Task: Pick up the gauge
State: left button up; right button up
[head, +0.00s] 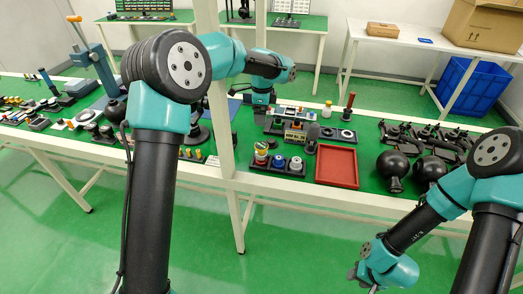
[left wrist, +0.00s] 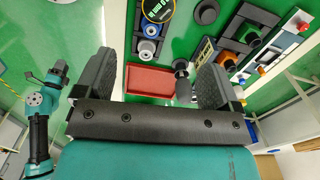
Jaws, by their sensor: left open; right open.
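What looks like the gauge is a round dial with a dark face and yellow rim (left wrist: 158,8), cut by the top edge of the left wrist view. In the head view a yellow-topped round piece (head: 261,147), probably the same gauge, sits at the left end of a dark rack. My left gripper (left wrist: 158,60) is open and empty above the table; the gauge lies beyond its fingertips, not between them. In the head view the left gripper (head: 262,98) is small and partly hidden. My right gripper (head: 360,272) is open and empty, low in front of the table, far from the gauge.
The dark rack (head: 280,168) also holds blue- and white-topped pieces. A red tray (head: 337,165) lies right of it, with a dark upright handle (head: 313,134) between. Black round-ended parts (head: 393,165) crowd the right. A white post stands at the table's front.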

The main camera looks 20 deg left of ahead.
aim_at(261, 145)
pick_arm(q)
jog(key=shift+f, duration=0.1)
notch_tip(261, 145, down, 12)
dwell(0.5)
jog(key=shift+f, duration=0.1)
jog(key=shift+s+a+f, duration=0.1)
jog(key=shift+f, duration=2.45)
jog(key=shift+c, duration=0.4)
jog(key=c, duration=1)
jog(key=shift+c, duration=0.3)
